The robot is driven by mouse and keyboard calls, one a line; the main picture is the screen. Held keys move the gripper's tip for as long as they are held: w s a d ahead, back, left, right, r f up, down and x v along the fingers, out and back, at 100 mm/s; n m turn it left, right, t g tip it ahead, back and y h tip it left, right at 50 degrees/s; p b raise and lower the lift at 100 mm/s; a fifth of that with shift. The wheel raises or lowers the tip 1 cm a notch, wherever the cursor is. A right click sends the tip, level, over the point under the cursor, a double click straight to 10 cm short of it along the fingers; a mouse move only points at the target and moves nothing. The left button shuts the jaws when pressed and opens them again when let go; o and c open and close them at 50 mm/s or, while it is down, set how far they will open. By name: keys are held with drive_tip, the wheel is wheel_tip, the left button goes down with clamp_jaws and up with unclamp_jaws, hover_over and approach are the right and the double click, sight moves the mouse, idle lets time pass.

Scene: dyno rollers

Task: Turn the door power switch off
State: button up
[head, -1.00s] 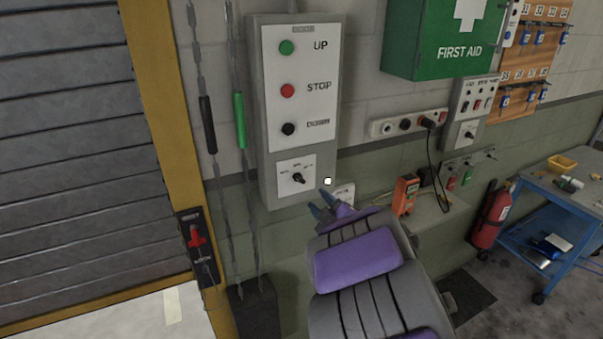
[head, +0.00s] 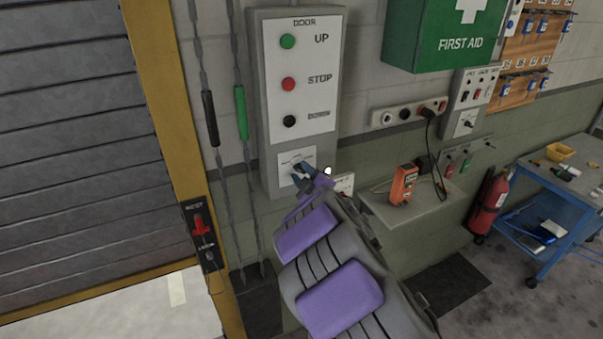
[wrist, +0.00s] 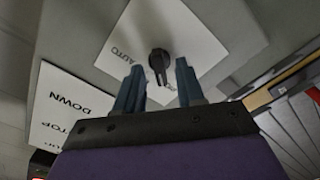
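The door control box (head: 270,165) is on the wall, with UP, STOP and DOWN buttons. On its lower panel (head: 287,158) is the power switch, a black rotary knob. In the wrist view the knob (wrist: 159,62) stands on a white plate, its narrow handle pointing down in the picture. AUTO is readable beside it; other lettering is unclear. My gripper (wrist: 159,85) is open, with one blue finger to each side of the knob's lower end. I cannot tell whether they touch it. In the head view my gripper (head: 299,172) covers most of the knob.
A roller door (head: 80,140) with a yellow frame is at left. Two chains (head: 223,190) hang between it and the box. A shelf (head: 420,208) with an orange device (head: 403,184) is right of my arm. A fire extinguisher (head: 490,207) and blue cart (head: 555,215) stand farther right.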

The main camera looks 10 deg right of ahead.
drive_tip(key=shift+w+a, duration=0.25)
drive_tip(key=shift+w, duration=0.2)
drive_tip(key=shift+c, duration=0.3)
drive_tip(key=shift+f, duration=0.1)
clamp_jaws()
drive_tip(key=m+p, duration=0.3)
drive_tip(key=shift+d+r+m, duration=0.15)
drive_tip(key=shift+r+m, duration=0.1)
drive_tip(key=shift+m, duration=0.05)
drive_tip(key=m+p, duration=0.3)
drive_tip(key=m, duration=0.1)
drive_tip(key=shift+d, duration=0.1)
drive_tip(key=shift+f+m+p, duration=0.2)
drive_tip(key=shift+m+p, duration=0.65)
drive_tip(key=shift+m, duration=0.25)
